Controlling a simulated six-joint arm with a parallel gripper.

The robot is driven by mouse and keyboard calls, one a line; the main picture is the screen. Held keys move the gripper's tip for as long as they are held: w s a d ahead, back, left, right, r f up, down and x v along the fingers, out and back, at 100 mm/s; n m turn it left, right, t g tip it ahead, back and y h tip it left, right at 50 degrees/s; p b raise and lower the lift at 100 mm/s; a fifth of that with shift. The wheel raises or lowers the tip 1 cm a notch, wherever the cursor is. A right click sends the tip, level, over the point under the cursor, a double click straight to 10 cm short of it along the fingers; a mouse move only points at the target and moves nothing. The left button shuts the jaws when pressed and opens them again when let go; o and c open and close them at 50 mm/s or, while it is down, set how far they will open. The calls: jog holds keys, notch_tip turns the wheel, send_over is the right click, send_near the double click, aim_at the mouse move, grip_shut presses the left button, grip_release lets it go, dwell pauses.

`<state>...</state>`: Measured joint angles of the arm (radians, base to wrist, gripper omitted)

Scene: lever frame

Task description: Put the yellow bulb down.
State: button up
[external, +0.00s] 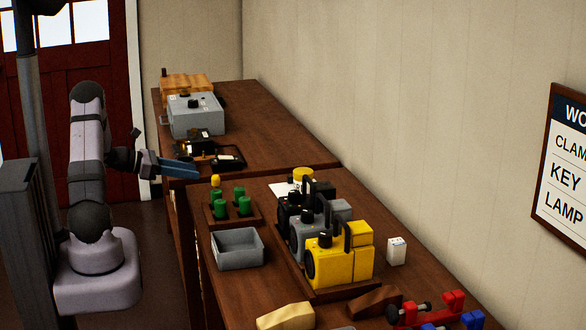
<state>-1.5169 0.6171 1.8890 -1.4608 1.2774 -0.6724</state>
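A grey open bin (237,248) stands in front of the rack. Yellow, grey and black lamp-like units (340,262) stand to its right. A grey box (195,116) and a black tray (229,158) are on the back bench. Red and blue clamps (452,304) lie front right.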

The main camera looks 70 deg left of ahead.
jog(key=v, duration=0.6)
dwell(0.3)
